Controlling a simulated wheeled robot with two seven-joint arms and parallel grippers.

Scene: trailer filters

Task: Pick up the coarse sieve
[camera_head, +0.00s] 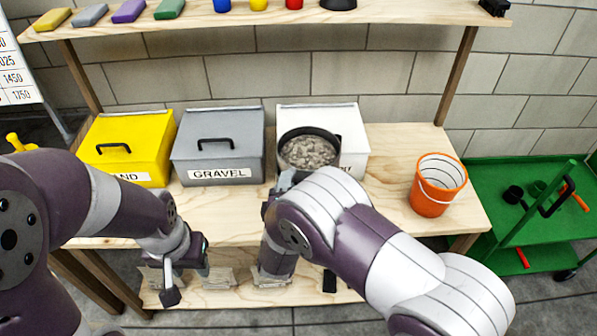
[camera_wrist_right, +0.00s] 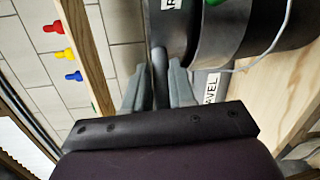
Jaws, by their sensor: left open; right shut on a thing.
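A dark round sieve (camera_head: 309,150) filled with grey stones is in front of the white bin in the head view. The sieve appears above the bench, overlapping the white bin's front. Whether it touches the bin cannot be told. My left gripper (camera_head: 184,280) is open and empty, low in front of the bench.
Yellow (camera_head: 127,145), grey (camera_head: 218,145) and white (camera_head: 350,130) lidded bins stand on the wooden bench. An orange bucket (camera_head: 436,192) stands on the right. A green cart (camera_head: 495,185) is beyond it. A shelf (camera_head: 390,12) runs overhead. Bench space around the bucket is clear.

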